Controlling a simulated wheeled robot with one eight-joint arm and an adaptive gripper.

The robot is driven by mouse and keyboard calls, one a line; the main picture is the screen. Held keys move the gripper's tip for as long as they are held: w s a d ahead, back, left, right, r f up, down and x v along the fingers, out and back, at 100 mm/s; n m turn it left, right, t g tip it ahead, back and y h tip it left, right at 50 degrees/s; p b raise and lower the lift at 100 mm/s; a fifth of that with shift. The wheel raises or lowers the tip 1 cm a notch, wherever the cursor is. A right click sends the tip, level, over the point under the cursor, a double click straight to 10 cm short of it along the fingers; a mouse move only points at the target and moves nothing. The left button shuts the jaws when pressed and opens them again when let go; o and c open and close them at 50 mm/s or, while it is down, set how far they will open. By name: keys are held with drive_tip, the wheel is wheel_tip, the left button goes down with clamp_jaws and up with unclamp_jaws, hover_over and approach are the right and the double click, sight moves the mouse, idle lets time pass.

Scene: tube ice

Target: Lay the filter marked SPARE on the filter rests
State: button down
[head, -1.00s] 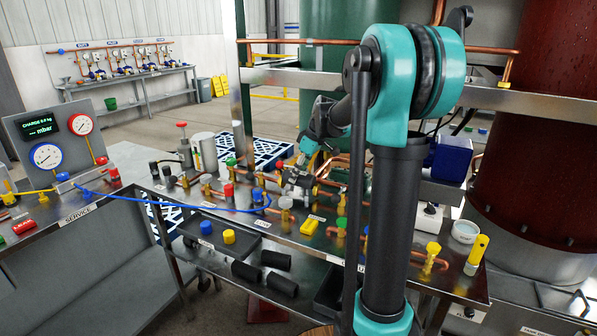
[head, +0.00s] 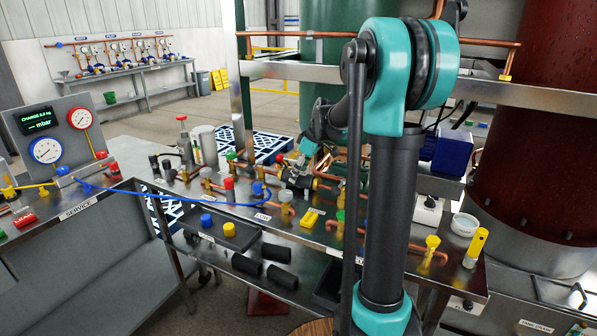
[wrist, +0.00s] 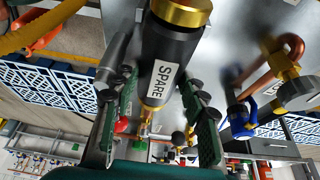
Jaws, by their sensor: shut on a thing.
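The filter marked SPARE (wrist: 172,50) is a dark grey cylinder with a brass end and a white label, seen large in the wrist view. My gripper (wrist: 163,100) is shut on it, with the green-backed fingers on either side of its body. In the head view my gripper (head: 303,164) is low over the back middle of the bench, among copper pipes and valves. A dark cylinder there (head: 297,179) looks like the held filter, partly hidden. I cannot make out the filter rests for certain.
Valves with coloured caps and copper pipes crowd the steel bench (head: 262,222). A blue hose (head: 170,198) runs to the gauge panel (head: 60,130). A yellow block (head: 311,218) lies near the bench front. A dark tray (head: 215,232) and several black sleeves (head: 278,253) are below.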

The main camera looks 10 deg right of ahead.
drive_tip(key=shift+f, duration=0.15)
drive_tip(key=c, duration=0.8)
unclamp_jaws()
drive_tip(key=shift+o, duration=0.2)
